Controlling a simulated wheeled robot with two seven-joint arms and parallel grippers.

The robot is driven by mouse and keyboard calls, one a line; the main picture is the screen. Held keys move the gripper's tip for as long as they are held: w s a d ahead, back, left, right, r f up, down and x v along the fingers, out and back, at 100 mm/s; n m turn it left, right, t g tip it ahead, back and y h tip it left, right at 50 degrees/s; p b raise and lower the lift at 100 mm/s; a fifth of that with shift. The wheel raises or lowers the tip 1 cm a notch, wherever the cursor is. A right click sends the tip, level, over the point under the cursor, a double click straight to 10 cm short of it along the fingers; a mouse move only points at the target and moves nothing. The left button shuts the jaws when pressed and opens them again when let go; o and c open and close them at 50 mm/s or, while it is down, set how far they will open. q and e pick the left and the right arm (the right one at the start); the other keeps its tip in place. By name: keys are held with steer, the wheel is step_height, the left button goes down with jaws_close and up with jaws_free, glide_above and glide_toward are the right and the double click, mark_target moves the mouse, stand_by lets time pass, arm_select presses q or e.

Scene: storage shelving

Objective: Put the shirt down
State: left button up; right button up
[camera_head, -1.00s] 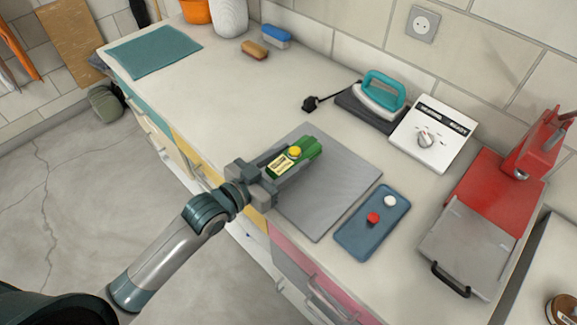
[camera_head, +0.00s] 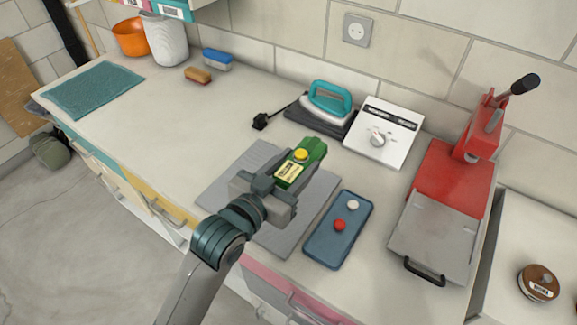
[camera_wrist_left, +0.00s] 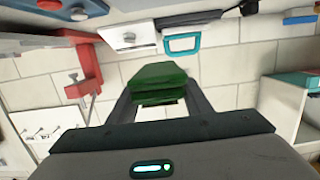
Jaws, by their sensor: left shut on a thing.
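The folded green shirt (camera_head: 313,152), with a yellow round spot and a yellow label on top, is in my left gripper (camera_head: 280,176). The gripper is shut on it, one finger on either side. The shirt appears above the back right part of a grey flat board (camera_head: 221,190) on the counter; the exact gap below is hard to judge. In the left wrist view the shirt (camera_wrist_left: 160,76) shows as stacked green layers between the fingers (camera_wrist_left: 160,98). My right gripper is not in view.
A blue tray (camera_head: 327,250) with a red and a white knob lies right of the board. A red press (camera_head: 449,190), a white control box (camera_head: 384,131) and a teal-handled iron (camera_head: 329,102) stand behind and right. The counter's left middle is clear.

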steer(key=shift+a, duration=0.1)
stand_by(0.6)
arm_select(q)
steer(key=shift+w+a+r+t, duration=0.15)
steer(key=shift+a+t, duration=0.15)
steer(key=shift+a, duration=0.2)
steer(key=w+a+r+n+t+y, duration=0.1)
steer(key=a+n+y, duration=0.5)
steer(key=a, duration=1.5)
steer(key=t+y, duration=0.1)
steer(key=y, duration=0.2)
steer(key=shift+r+n, duration=0.2)
steer(key=shift+n, duration=0.2)
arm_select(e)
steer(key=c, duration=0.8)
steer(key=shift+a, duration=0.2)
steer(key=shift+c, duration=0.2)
